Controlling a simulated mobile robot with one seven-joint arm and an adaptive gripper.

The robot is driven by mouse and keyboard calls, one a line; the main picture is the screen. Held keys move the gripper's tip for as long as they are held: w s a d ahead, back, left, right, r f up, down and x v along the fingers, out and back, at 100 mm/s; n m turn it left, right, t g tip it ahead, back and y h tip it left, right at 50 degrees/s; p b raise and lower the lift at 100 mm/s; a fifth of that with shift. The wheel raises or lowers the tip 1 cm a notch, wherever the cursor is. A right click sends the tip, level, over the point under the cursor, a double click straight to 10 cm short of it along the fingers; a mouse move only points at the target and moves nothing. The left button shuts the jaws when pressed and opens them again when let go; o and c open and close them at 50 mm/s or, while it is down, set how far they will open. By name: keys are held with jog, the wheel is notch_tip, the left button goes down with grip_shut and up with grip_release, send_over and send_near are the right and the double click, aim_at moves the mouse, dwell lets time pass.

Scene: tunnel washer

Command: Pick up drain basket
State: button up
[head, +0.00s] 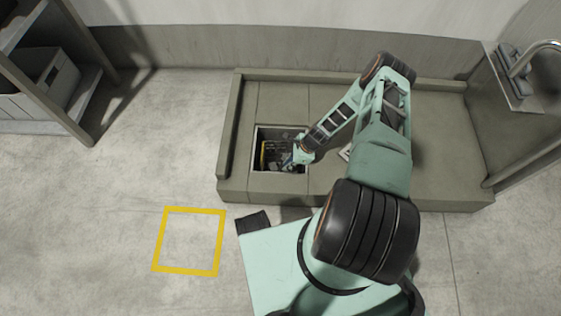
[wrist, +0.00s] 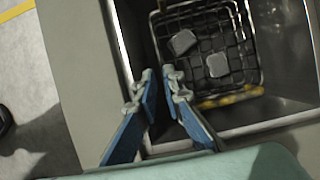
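The drain basket (wrist: 243,50) is a dark wire basket down in a square pit, shown at the top right of the wrist view. A yellow bar (wrist: 228,98) runs along its near side, and two grey blocks lie in it. In the head view only part of the basket (head: 272,158) shows in the pit, with a strip of yellow; my arm hides the rest. My gripper (wrist: 159,78) has its two blue-padded fingers apart with nothing between them. It is over the pit's side, beside the basket, and does not appear to touch it. In the head view my gripper (head: 293,162) is at the pit's right side.
The pit's rim (wrist: 82,70) borders the opening, set in a raised grey platform (head: 440,150) with a low curb on its left. A yellow square outline (head: 190,208) marks clear floor at left. A shelf (head: 45,85) stands at the far left, a sink (head: 520,75) at the right.

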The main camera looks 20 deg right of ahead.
jog(key=b+x, duration=0.3)
jog(key=x, duration=0.3)
jog(key=shift+a+f, duration=0.25)
jog(key=shift+r, duration=0.1)
grip_shut()
jog(key=shift+w, duration=0.1)
jog(key=shift+r, duration=0.15)
